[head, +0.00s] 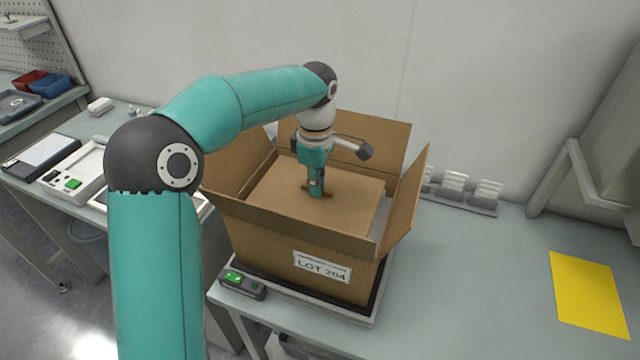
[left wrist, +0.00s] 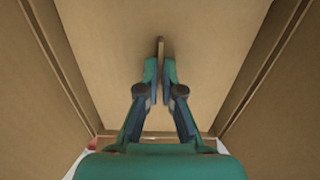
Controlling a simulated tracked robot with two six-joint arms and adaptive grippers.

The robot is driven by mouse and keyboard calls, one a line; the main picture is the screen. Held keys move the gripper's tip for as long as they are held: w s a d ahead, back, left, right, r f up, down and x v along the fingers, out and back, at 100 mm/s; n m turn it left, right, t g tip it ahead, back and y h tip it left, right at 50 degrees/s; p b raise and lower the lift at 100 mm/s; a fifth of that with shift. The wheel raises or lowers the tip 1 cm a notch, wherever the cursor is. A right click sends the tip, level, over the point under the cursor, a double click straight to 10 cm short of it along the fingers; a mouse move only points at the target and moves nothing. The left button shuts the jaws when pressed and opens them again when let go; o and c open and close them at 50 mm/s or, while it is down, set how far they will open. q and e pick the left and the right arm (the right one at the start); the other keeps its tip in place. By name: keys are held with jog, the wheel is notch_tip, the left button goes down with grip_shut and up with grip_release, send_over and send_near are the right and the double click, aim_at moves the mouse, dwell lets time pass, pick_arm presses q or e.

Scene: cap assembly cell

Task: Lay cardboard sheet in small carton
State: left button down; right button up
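The small carton (head: 270,243) stands open with its flaps up and a "LOT 204" label on its front. The brown cardboard sheet (head: 275,190) lies flat inside the carton mouth, below the rim. A strip of something pale shows beside its right edge. My left gripper (head: 316,188) points down over the middle of the sheet. In the left wrist view its fingers (left wrist: 160,72) are closed on a thin upright tab of the sheet (left wrist: 210,50). Whether the sheet rests on the contents is hidden. My right gripper is not in view.
The carton stands on a pale-edged platform (head: 290,296) with a small green-lit device (head: 243,284) at its front left corner. A yellow sheet (head: 588,293) lies on the bench at right. A rack of pale blocks (head: 460,190) stands behind. The bench between is clear.

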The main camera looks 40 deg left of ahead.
pick_arm(q)
jog(key=c, duration=1.2)
grip_release()
jog(key=shift+c, duration=0.2)
